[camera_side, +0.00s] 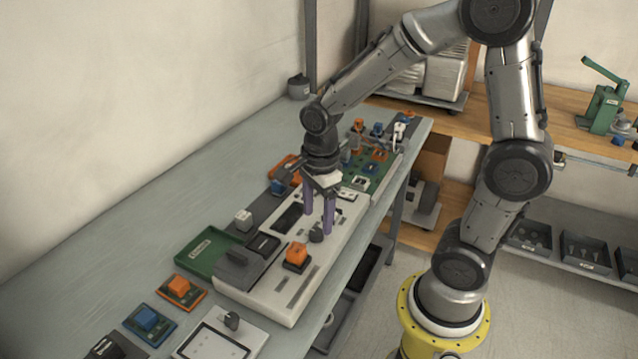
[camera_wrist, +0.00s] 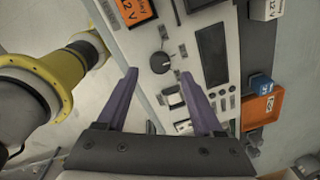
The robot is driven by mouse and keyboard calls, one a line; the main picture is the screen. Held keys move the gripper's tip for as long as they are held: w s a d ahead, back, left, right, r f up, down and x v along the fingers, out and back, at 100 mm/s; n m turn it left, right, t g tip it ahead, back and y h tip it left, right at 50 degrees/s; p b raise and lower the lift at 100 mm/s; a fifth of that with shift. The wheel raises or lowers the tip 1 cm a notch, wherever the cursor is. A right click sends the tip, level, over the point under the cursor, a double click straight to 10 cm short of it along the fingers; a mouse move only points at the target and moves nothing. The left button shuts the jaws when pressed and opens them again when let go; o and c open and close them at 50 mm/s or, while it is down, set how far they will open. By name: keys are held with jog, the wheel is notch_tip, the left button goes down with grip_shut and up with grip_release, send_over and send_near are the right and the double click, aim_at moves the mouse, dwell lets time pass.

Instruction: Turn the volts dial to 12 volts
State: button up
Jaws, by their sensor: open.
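A dark round dial (camera_side: 316,235) sits on a long white panel (camera_side: 270,298). In the wrist view the dial (camera_wrist: 160,62) is a black knob with small marks around it, too small to read. I cannot tell which mark it points at, or confirm that it is the volts dial. My gripper (camera_side: 318,212) points down over the panel with its two purple fingers apart and nothing between them. The fingertips are close to the dial in the side view. In the wrist view the dial lies just beyond the open fingers (camera_wrist: 159,75), apart from them.
An orange block (camera_side: 296,252) stands beside the dial; in the wrist view it (camera_wrist: 137,12) reads "12 V". A dark screen (camera_wrist: 211,55) lies beside the dial. Another knob (camera_side: 232,320) is on a front panel. The left tabletop is clear.

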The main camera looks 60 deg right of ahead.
aim_at(319, 234)
notch_tip(319, 234, up, 10)
jog(key=shift+s+a, duration=0.15)
jog(key=shift+s, duration=0.1)
jog(key=shift+r, duration=0.15)
jog(key=s+a+r+n+t, duration=0.1)
jog(key=s+n, duration=0.4)
jog(key=n, duration=0.6)
jog(key=s+a+r+n+t, duration=0.1)
jog(key=s+n+t, duration=0.3)
jog(key=n, duration=0.8)
jog(key=shift+s+a, duration=0.35)
jog(key=shift+s, duration=0.75)
